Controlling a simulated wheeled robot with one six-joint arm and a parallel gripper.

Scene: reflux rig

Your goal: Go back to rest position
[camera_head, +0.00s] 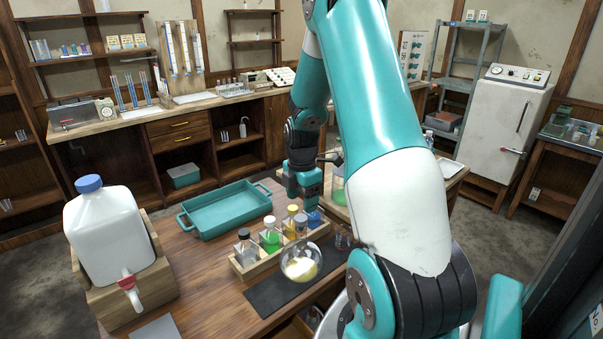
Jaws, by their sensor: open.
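My teal and white arm rises through the right-centre of the view and bends down over the wooden table (205,290). My gripper (310,205) points down at the far side of a wooden bottle rack (246,271), close to a bottle with a blue liquid (314,218). The gripper is open. Its fingertips are small and partly hidden, so I cannot tell whether they touch the bottle. A round flask with pale yellow liquid (301,266) is in front of the rack, over a dark mat (272,294).
The rack also holds a green bottle (270,240) and a yellow bottle (291,222). A teal tray (227,210) sits behind. A large white jug (107,235) with a tap stands at left on a wooden stand. My arm hides part of the table's right side.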

